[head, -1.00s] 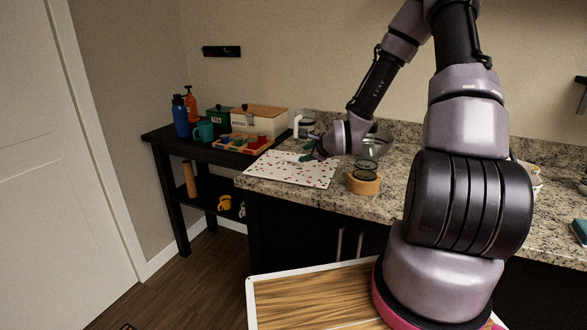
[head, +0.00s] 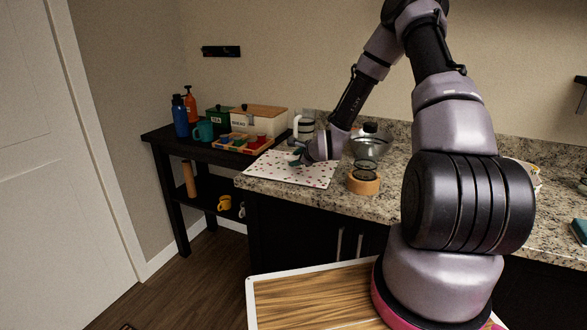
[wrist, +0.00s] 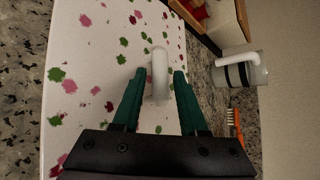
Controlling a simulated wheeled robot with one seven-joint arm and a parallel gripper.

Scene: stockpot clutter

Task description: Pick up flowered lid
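The flowered lid (head: 275,168) is a flat white rectangular panel with red, pink and green flower spots, lying on the granite counter. In the wrist view the lid (wrist: 95,62) fills the left and middle, and a white loop handle (wrist: 158,68) stands up from it. My gripper (head: 297,159) is over the lid's right rear part. In the wrist view my gripper (wrist: 159,78) is open, its two green fingers on either side of the handle with gaps showing. I cannot tell whether the fingertips are down at the handle's height.
A wooden ring-shaped item (head: 364,184) and a glass bowl (head: 372,148) stand right of the lid. A white-handled jar (wrist: 240,72) and an orange brush (wrist: 236,127) are beside it. A tray of coloured blocks (head: 243,143) and a bread box (head: 258,121) are on the dark side table.

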